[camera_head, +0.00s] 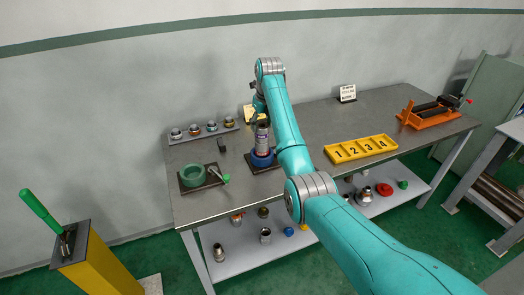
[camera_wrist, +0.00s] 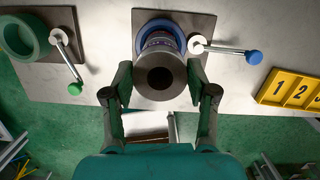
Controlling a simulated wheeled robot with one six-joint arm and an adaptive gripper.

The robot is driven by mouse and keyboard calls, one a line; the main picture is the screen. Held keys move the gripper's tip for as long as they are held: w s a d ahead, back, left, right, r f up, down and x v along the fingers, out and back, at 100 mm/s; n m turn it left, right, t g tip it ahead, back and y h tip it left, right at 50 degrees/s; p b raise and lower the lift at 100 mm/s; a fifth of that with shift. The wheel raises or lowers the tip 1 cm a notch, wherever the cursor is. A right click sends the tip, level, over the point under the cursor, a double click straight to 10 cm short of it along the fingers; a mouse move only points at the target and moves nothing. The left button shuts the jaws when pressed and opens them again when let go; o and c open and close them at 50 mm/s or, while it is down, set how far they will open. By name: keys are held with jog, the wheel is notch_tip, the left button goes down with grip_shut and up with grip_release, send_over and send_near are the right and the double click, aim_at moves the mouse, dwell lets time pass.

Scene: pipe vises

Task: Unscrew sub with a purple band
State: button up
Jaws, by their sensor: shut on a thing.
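A grey cylindrical sub (camera_head: 262,138) stands upright in the blue vise (camera_head: 262,161) on the table. In the wrist view I look down on the sub's dark bore (camera_wrist: 160,79), with the blue vise ring (camera_wrist: 147,26) around its lower part. The blue-knobbed vise handle (camera_wrist: 228,50) sticks out to the right.
A green vise (camera_head: 194,175) stands left of the blue one. A rack of several fittings (camera_head: 204,130) is behind. A yellow numbered tray (camera_head: 361,148) and an orange tool (camera_head: 428,113) lie to the right. The lower shelf (camera_head: 262,248) holds several loose parts.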

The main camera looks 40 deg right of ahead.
jog(key=n+y, duration=0.1)
jog(key=n, duration=0.5)
jog(key=shift+n, duration=0.4)
jog(key=n+y, duration=0.1)
jog(key=n, duration=0.5)
jog(key=shift+g, duration=0.4)
jog(key=shift+n, duration=0.5)
jog(key=n+g, duration=0.1)
jog(key=n, duration=0.4)
jog(key=shift+r+y, duration=0.1)
jog(key=shift+y, duration=0.2)
jog(key=n+g, duration=0.1)
jog(key=n, duration=0.3)
jog(key=shift+n, duration=1.2)
